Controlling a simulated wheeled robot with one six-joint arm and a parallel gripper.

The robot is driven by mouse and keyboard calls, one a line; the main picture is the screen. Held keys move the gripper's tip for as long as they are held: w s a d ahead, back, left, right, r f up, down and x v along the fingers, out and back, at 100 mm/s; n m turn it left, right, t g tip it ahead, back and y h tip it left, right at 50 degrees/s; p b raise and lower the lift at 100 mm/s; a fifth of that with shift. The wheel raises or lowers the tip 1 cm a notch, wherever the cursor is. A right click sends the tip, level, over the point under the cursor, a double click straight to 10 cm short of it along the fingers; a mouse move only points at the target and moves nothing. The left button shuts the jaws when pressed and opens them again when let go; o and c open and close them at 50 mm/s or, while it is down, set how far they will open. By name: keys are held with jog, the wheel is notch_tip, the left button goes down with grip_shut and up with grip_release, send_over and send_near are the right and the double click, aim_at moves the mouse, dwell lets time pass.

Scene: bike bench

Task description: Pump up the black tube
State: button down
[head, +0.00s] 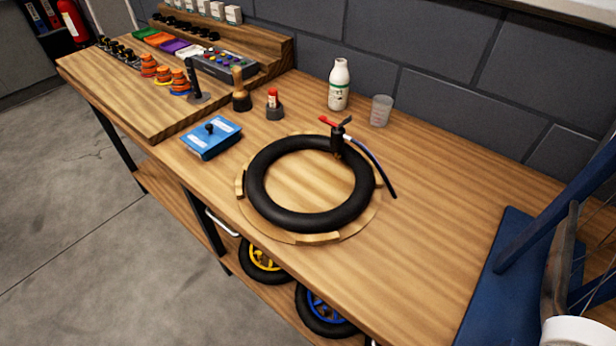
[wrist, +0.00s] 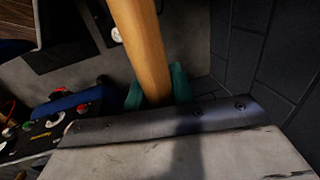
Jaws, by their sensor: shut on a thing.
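The black tube (head: 262,203) lies as a plump ring on a round wooden board (head: 372,212) on the bench. A black pump head (head: 337,139) with a red lever (head: 328,121) sits at the tube's far right side, where the valve would be. A short blue and black hose (head: 376,171) runs from it to the right. In the wrist view, my gripper (wrist: 157,92) has teal fingers shut on a wooden handle (wrist: 138,40). What the handle is attached to is hidden. My gripper does not show in the head view.
A blue box (head: 211,138) is left of the board. A white bottle (head: 339,85) and clear cup (head: 381,110) stand behind. A blue stand (head: 500,270) with a wheel is at right. Wheels (head: 322,310) lie below. The bench right of the tube is clear.

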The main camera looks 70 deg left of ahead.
jog(key=shift+w+a+r, duration=0.15)
jog(key=shift+w, duration=0.1)
jog(key=c, duration=1.1)
grip_release()
jog(key=shift+a, duration=0.15)
jog(key=shift+w+a+f, duration=0.1)
jog(key=shift+a+f, duration=0.05)
jog(key=shift+f, duration=0.1)
jog(key=shift+d+r, duration=0.3)
jog(key=shift+d, duration=0.1)
jog(key=shift+a+v, duration=0.15)
jog(key=shift+v, duration=1.8)
jog(key=shift+a+v, duration=0.1)
jog(key=shift+v, duration=1.8)
jog(key=s+r+n+h, duration=0.1)
jog(key=s+r+n, duration=1)
jog(key=s+r, duration=2.1)
notch_tip(320, 180, up, 3)
jog(key=shift+a+r+g, duration=0.2)
jog(key=shift+a+g, duration=0.05)
jog(key=shift+g, duration=0.05)
